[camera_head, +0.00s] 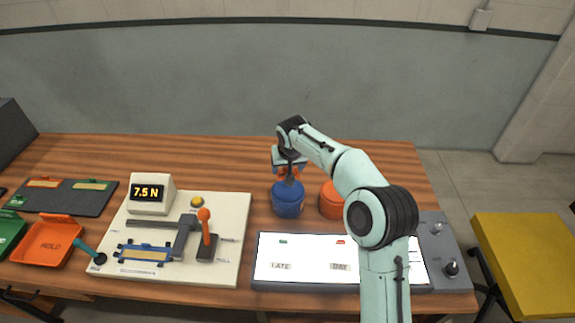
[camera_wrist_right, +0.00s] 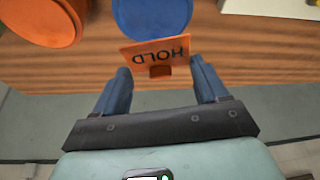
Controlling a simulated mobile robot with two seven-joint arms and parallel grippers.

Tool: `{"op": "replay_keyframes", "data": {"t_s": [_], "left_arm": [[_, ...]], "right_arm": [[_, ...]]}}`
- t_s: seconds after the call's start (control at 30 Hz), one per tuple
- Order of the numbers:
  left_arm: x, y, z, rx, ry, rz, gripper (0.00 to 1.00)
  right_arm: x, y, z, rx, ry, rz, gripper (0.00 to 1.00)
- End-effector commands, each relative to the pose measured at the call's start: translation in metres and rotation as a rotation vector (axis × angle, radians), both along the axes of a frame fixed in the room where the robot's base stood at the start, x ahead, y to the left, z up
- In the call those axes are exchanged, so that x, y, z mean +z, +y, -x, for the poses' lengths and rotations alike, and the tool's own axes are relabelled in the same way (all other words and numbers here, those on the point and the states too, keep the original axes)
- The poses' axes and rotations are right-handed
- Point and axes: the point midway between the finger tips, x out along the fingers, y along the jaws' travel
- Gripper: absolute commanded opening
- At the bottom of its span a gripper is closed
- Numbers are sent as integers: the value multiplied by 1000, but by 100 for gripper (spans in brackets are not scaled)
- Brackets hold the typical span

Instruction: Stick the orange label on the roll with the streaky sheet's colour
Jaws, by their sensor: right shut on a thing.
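My right gripper (camera_head: 289,171) is above and just behind the blue roll (camera_head: 288,199), pointing down. In the right wrist view an orange label (camera_wrist_right: 155,52) reading HOLD sits between its blue fingers, which are shut on it. The label overlaps the edge of the blue roll (camera_wrist_right: 152,14); I cannot tell whether they touch. An orange roll (camera_head: 331,200) stands to the right of the blue one, partly behind my arm. A lit white panel (camera_head: 310,259) in front bears small marks and printed words, partly hidden by my arm; no streaks are clear. My left gripper is not in view.
An orange HOLD tray (camera_head: 48,243) and a green tray (camera_head: 10,232) lie at the left. A dark board (camera_head: 62,200) behind them has orange and green strips. A cream test board (camera_head: 235,215) with a 7.5 N display (camera_head: 149,193) stands left of the rolls. Bare wood lies behind.

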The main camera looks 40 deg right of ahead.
Motion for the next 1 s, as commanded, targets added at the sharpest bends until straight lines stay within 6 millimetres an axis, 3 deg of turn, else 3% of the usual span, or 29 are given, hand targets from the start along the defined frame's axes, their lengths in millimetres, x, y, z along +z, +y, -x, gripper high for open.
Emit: {"op": "replay_keyframes", "data": {"t_s": [0.3,0.6,1.0], "left_arm": [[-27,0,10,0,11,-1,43],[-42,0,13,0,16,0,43],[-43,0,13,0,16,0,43]], "right_arm": [[-36,0,1,-1,2,1,56],[-62,0,0,0,1,0,56],[-66,0,0,0,0,1,56]]}}
